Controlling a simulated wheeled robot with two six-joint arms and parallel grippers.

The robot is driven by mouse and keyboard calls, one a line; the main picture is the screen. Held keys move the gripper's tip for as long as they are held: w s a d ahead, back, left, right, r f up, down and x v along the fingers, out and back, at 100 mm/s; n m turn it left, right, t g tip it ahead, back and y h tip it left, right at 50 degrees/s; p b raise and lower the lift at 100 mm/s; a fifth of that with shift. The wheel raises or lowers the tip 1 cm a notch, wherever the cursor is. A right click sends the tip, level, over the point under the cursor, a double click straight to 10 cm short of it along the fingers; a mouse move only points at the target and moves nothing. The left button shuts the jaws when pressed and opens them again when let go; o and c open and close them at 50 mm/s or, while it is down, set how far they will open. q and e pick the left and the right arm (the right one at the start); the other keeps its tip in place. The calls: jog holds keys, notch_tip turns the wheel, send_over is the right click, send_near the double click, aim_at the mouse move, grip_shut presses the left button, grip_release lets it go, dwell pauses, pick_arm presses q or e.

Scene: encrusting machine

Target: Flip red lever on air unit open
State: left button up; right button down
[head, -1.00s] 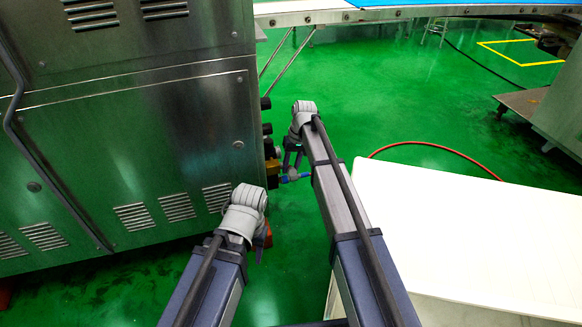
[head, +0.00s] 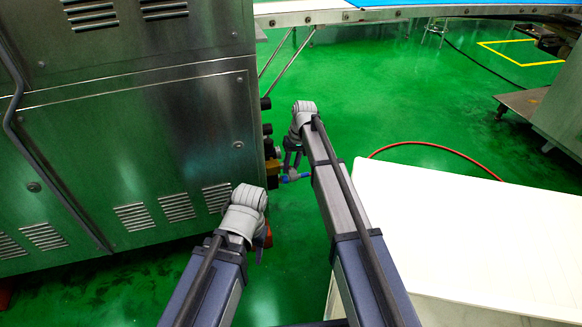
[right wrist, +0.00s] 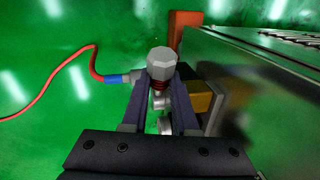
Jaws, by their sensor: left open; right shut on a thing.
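The air unit (head: 272,168) is on the right side of the steel machine, with dark knobs and a yellow-brown block. In the right wrist view the yellow block (right wrist: 201,97) is right of the fingers. My right gripper (head: 291,160) is at the unit. In the wrist view its fingers (right wrist: 158,95) are shut on a grey fitting (right wrist: 160,60) with a hexagonal cap and a red ribbed part below. A blue connector (right wrist: 117,78) joins it on the left. I cannot make out a separate red lever. My left gripper (head: 261,250) is open, lower left, apart from the unit.
The steel machine (head: 140,150) fills the left. A red hose (head: 430,145) runs from the unit across the green floor. A white surface (head: 470,235) is right of my right arm. An orange-red block (right wrist: 184,28) stands at the machine's edge.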

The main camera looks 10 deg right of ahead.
jog(key=shift+s, duration=0.3)
jog(key=shift+w+a+r+g, duration=0.1)
jog(key=shift+w+r+g, duration=0.2)
jog(key=shift+w+g, duration=0.3)
jog(key=shift+w+r+g, duration=0.1)
jog(key=shift+w+g, duration=0.05)
jog(key=shift+g, duration=0.25)
jog(key=shift+w+r+g+h, duration=0.2)
jog(key=shift+g+h, duration=0.1)
jog(key=shift+g, duration=0.5)
jog(key=shift+s+r+g, duration=0.15)
jog(key=shift+g, duration=0.15)
jog(key=c, duration=0.7)
grip_release()
jog(key=shift+r, duration=0.15)
jog(key=p+v, duration=0.7)
jog(key=shift+w+r, duration=0.25)
jog(key=shift+r, duration=0.05)
